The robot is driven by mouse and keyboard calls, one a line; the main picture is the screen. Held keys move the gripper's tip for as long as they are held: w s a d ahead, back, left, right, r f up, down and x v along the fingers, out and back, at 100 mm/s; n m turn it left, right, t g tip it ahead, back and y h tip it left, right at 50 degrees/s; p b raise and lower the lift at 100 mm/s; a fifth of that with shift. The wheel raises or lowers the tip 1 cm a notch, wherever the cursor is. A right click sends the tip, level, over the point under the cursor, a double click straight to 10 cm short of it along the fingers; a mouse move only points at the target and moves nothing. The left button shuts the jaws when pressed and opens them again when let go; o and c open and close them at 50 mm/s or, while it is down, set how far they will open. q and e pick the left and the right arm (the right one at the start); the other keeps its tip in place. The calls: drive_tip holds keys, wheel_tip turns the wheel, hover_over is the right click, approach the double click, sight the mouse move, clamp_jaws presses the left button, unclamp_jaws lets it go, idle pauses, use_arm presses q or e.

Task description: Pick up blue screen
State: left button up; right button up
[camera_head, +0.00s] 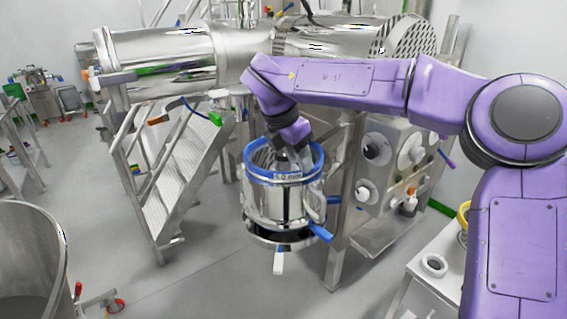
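The blue screen (256,171) is a steel cylinder with a blue rim and a label that seems to read "5.0 mm". It is upright in the middle of the head view. My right gripper (290,160) comes down from above, at the end of the purple arm, and its fingers reach into the screen's open top. The rim and label partly hide the fingertips, so I cannot tell whether they grip anything. My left gripper is not in view.
Steel stairs (172,185) stand left of the screen, and a large steel machine (165,62) is behind. A panel with knobs (390,165) stands to the right. Blue handles (319,232) stick out below the screen. A steel drum (30,255) is at front left. The floor between is clear.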

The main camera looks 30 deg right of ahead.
drive_tip(key=x, duration=0.3)
drive_tip(key=shift+w, duration=0.2)
drive_tip(key=shift+s, duration=0.15)
clamp_jaws()
idle(1.0)
